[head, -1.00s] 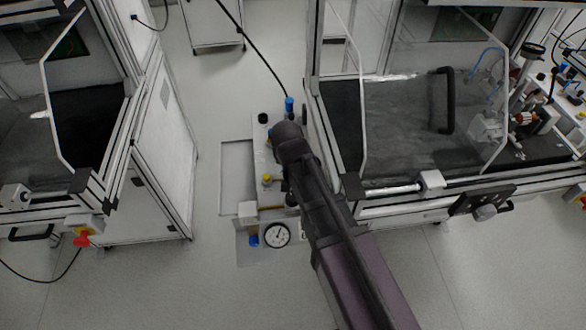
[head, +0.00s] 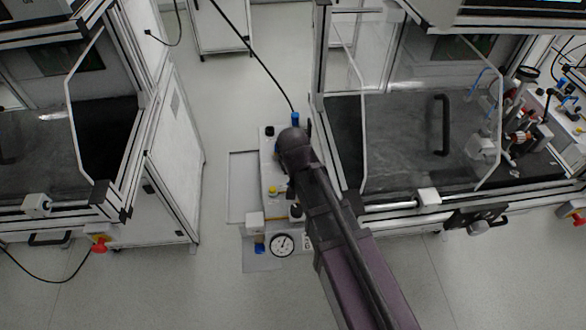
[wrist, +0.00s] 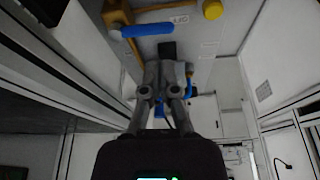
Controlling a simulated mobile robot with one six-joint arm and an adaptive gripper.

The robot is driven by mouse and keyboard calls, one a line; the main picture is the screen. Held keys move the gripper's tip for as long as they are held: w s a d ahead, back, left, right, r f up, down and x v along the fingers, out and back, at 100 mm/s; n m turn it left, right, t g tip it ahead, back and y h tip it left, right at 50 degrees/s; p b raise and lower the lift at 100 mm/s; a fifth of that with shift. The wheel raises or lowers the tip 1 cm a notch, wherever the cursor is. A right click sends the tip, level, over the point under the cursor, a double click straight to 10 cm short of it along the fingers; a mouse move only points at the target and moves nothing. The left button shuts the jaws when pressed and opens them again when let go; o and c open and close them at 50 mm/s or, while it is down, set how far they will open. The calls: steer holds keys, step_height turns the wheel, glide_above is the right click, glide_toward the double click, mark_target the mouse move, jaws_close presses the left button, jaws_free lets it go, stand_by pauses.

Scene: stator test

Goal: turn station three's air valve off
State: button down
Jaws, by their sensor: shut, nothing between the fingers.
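A blue lever handle (wrist: 146,30) shows at the top of the wrist view, fixed to a brass-coloured fitting (wrist: 116,19) on a pale panel. The handle lies nearly level in the picture. My gripper (wrist: 167,66) is shut and empty, with its fingertips below the handle in the picture; I cannot tell the depth between them. In the head view my arm covers the gripper and part of the panel (head: 275,222). That panel carries a round gauge (head: 282,244), a yellow knob (head: 272,191) and blue parts. I cannot read a station number.
The yellow knob (wrist: 213,9) is right of the lever in the wrist view. Glazed cabinets stand left (head: 160,185) and right (head: 400,160) of the panel in the head view. A black cable (head: 255,55) runs down to the panel. Grey floor (head: 215,285) is clear in front.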

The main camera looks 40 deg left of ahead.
steer(key=shift+p+v, duration=1.5)
steer(key=shift+v, duration=0.45)
